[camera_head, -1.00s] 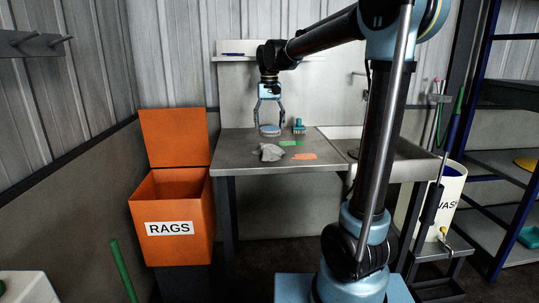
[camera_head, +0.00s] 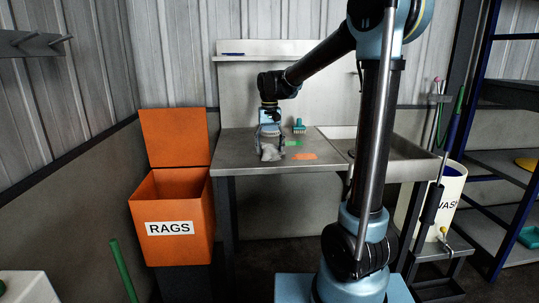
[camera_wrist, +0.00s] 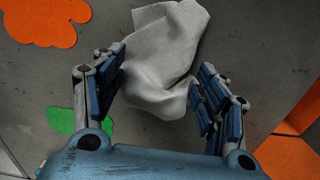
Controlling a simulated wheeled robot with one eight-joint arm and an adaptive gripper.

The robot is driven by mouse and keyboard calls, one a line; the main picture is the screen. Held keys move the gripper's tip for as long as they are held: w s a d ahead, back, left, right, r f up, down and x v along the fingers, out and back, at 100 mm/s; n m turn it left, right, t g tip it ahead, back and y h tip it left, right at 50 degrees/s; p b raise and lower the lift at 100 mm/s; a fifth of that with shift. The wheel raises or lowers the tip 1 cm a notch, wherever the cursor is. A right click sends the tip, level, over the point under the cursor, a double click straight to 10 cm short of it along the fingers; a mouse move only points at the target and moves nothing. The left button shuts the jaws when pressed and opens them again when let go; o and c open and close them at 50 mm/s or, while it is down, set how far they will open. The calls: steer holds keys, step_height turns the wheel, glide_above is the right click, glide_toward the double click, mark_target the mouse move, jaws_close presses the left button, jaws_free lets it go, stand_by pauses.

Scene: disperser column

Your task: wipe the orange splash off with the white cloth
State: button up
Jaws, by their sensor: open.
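The orange splash (camera_head: 304,156) lies flat on the metal tabletop, right of the cloth; in the wrist view it is at the upper left (camera_wrist: 38,20). The white cloth (camera_head: 271,154) lies crumpled on the table near its front edge. In the wrist view the cloth (camera_wrist: 165,40) reaches up from between my fingers. My gripper (camera_head: 270,147) is low over the table at the cloth. Its fingers (camera_wrist: 162,75) are open, one on each side of part of the cloth. I cannot tell whether they touch it.
A green splash (camera_head: 293,143) lies behind the orange one. A teal brush (camera_head: 299,127) stands farther back. The steel table (camera_head: 235,160) has a sink at its right. An open orange bin marked RAGS (camera_head: 172,200) stands left of the table.

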steer(key=shift+f, duration=0.35)
stand_by(0.3)
steer(key=shift+f, duration=0.55)
steer(key=shift+s, duration=0.1)
steer(key=c, duration=0.7)
steer(key=shift+r, duration=0.1)
steer(key=shift+c, duration=0.2)
steer(key=shift+r, duration=0.35)
steer(key=c, duration=0.3)
step_height(320, 180, up, 11)
steer(key=shift+r, duration=0.1)
jaws_close()
